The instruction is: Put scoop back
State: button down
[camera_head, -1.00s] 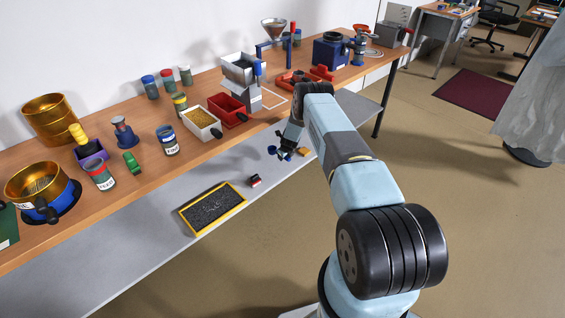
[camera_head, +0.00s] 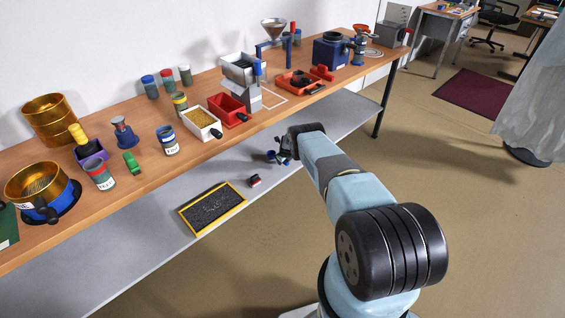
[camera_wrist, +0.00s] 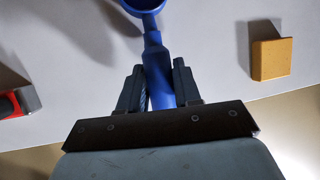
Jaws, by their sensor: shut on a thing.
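A blue scoop (camera_wrist: 160,78) is in my gripper (camera_wrist: 157,72). The fingers are shut on its handle in the wrist view, and its round bowl (camera_wrist: 143,4) points away from me, cut by the top edge. In the head view, my gripper (camera_head: 284,152) is over the grey lower shelf, in front of the wooden bench. The scoop (camera_head: 271,155) shows there as a small blue shape beside the fingers. Its height above the shelf is hard to tell.
The grey shelf (camera_head: 150,252) holds a yellow-framed black tray (camera_head: 212,208) and a small red and black object (camera_head: 254,181). An orange block (camera_wrist: 271,58) lies right of the scoop in the wrist view. The wooden bench (camera_head: 245,135) above is crowded with jars and bins.

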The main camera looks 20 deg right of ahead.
jog(key=shift+f, duration=0.4)
jog(key=c, duration=0.8)
grip_release()
jog(key=shift+r, duration=0.1)
jog(key=shift+s+r, duration=0.2)
jog(key=shift+r, duration=0.25)
jog(key=shift+v, duration=5.4)
jog(key=shift+s+f, duration=0.1)
jog(key=shift+s, duration=0.15)
